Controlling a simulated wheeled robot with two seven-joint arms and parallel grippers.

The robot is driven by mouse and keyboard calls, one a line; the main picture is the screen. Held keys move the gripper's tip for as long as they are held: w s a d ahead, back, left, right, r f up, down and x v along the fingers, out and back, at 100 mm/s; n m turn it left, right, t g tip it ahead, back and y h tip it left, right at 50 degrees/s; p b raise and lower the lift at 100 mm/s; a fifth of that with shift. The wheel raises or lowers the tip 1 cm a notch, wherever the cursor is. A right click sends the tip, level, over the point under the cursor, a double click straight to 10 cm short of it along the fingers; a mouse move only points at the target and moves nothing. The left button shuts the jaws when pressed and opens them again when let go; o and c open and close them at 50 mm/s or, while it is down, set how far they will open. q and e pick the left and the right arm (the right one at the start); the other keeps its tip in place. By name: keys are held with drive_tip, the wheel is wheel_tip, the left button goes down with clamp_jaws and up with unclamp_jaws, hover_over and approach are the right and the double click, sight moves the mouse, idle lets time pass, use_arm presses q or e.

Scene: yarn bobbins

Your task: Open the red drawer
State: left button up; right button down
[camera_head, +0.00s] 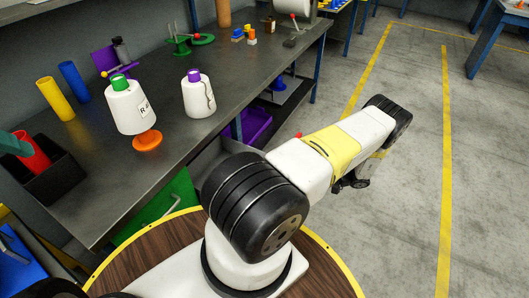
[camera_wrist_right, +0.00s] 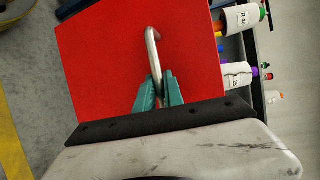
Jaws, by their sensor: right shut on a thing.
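The red drawer's flat front (camera_wrist_right: 105,55) fills the middle of the right wrist view. A bent metal handle (camera_wrist_right: 151,50) stands on it. My right gripper (camera_wrist_right: 155,92) has its teal fingers shut on the lower end of this handle. In the head view, my right arm hides the gripper and most of the drawer. A grey box-like part (camera_head: 212,152) shows beside the bench edge; I cannot tell whether it belongs to the drawer. A teal piece (camera_head: 14,144) at the left edge may be my left gripper; its opening cannot be made out.
The dark bench (camera_head: 165,165) carries white bobbins (camera_head: 198,97), an orange disc (camera_head: 147,140), coloured tubes (camera_head: 55,99) and a black bin (camera_head: 58,180). A green panel with a handle (camera_head: 185,190) and a purple tray (camera_head: 254,124) are below. The floor at right is clear.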

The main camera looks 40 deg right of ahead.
drive_tip(key=shift+s+a, duration=0.1)
drive_tip(key=c, duration=1.7)
unclamp_jaws()
drive_tip(key=v, duration=0.7)
drive_tip(key=shift+s+d, duration=0.25)
drive_tip(key=shift+d, duration=0.1)
